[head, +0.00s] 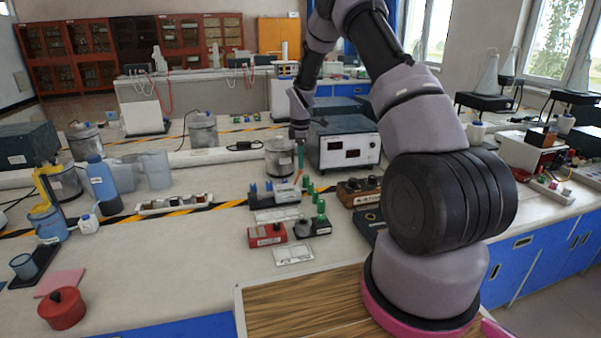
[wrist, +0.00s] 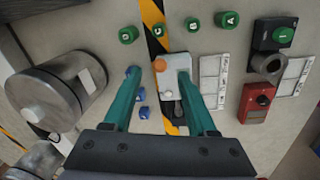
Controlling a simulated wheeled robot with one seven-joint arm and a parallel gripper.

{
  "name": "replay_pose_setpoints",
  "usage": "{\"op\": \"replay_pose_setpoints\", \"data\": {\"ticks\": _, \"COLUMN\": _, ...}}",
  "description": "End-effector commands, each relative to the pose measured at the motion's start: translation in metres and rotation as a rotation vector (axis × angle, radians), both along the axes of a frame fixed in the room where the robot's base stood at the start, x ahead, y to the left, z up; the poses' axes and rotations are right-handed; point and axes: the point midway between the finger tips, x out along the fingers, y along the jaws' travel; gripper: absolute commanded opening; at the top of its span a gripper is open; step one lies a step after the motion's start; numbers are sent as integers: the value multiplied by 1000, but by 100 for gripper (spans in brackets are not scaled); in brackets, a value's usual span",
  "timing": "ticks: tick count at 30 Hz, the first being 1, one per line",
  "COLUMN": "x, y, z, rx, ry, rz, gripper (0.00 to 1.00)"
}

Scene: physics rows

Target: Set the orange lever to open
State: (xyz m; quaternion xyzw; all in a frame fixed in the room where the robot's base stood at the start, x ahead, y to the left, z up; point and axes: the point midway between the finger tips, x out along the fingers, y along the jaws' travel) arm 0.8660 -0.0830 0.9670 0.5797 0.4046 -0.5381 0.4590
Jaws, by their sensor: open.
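The orange lever shows in the wrist view as a small orange knob (wrist: 160,65) on a pale grey-white base (wrist: 174,68). In the head view the pale base (head: 286,195) sits on the bench among small blue and green pieces. My gripper (wrist: 158,74) is open, its two teal fingers reaching toward the base. In the wrist view the knob appears between the fingertips, near the left side of the base. The right finger overlaps part of the base. In the head view my gripper (head: 301,158) hangs above and behind the base. I cannot tell whether a finger touches the lever.
Green lettered knobs (wrist: 128,34) and blue pieces (wrist: 143,96) stand close by. A metal pot (wrist: 60,92) is at left, a red box (wrist: 257,102) at right. A power supply box (head: 345,145) stands right of my gripper. Bare bench (head: 190,250) lies at front left.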

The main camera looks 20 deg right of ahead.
Motion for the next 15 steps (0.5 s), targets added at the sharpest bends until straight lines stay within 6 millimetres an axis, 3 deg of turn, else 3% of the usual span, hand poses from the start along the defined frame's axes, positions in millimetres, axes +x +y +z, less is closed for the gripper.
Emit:
{"op": "replay_pose_setpoints", "data": {"ticks": 6, "x": 3, "y": 0, "z": -39, "rx": 0, "ry": 1, "rz": -1, "gripper": 58}}
{"op": "replay_pose_setpoints", "data": {"ticks": 15, "x": 5, "y": -1, "z": -57, "rx": 0, "ry": -1, "rz": -1, "gripper": 58}}
